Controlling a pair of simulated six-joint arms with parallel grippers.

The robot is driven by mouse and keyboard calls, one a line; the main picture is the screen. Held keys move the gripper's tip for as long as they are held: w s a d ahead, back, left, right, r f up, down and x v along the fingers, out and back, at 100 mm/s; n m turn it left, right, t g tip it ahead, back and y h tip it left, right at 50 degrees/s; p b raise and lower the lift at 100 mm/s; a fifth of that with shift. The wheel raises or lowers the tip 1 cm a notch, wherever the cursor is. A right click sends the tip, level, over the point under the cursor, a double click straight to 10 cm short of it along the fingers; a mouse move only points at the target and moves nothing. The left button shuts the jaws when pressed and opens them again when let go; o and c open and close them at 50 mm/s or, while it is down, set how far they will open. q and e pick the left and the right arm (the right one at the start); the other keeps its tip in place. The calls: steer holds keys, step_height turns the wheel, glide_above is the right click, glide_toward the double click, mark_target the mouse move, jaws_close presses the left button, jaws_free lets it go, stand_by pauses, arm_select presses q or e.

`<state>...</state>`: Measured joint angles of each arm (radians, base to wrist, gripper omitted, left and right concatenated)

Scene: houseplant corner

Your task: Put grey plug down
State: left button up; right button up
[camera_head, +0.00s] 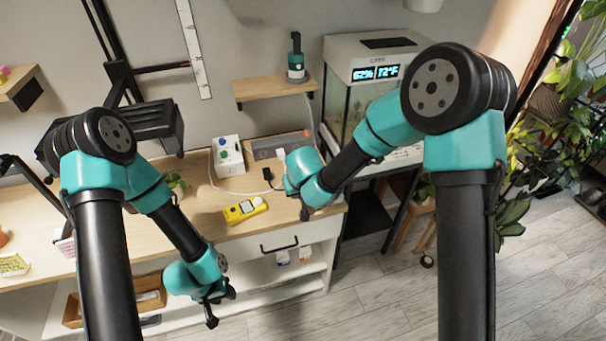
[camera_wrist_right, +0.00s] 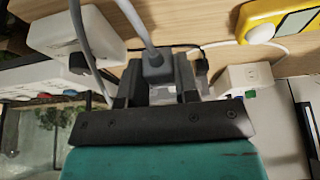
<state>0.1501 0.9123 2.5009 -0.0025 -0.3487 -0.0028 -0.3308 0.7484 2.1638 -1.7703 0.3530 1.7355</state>
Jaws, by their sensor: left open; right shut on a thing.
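The grey plug (camera_wrist_right: 155,66) shows in the right wrist view, with its grey cable running up and away from it. It sits between the dark fingers of my right gripper (camera_wrist_right: 158,78), which is shut on it. The plug's prong end is hidden by the gripper body. In the head view my right gripper is mostly hidden behind its own teal wrist, over the right end of the wooden desk top (camera_head: 225,221). My left gripper (camera_head: 219,306) is open and empty, low in front of the desk's shelves.
A yellow meter (camera_head: 245,209) lies on the desk. A fish tank (camera_head: 340,105) stands to the right.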

steer(key=shift+s+a+f, duration=0.15)
steer(key=shift+s+a, duration=0.05)
steer(key=shift+s, duration=0.4)
steer(key=shift+w, duration=0.1)
steer(key=w, duration=0.5)
steer(key=w+f, duration=0.1)
steer(key=w, duration=0.9)
steer(key=shift+w+d+f, duration=0.1)
steer(key=shift+w+f, duration=0.05)
steer(key=shift+f, duration=0.05)
steer(key=shift+w, duration=0.15)
steer(key=shift+w+f, duration=0.1)
steer(key=shift+w, duration=0.1)
steer(key=shift+f, duration=1.7)
steer(key=shift+f, duration=0.45)
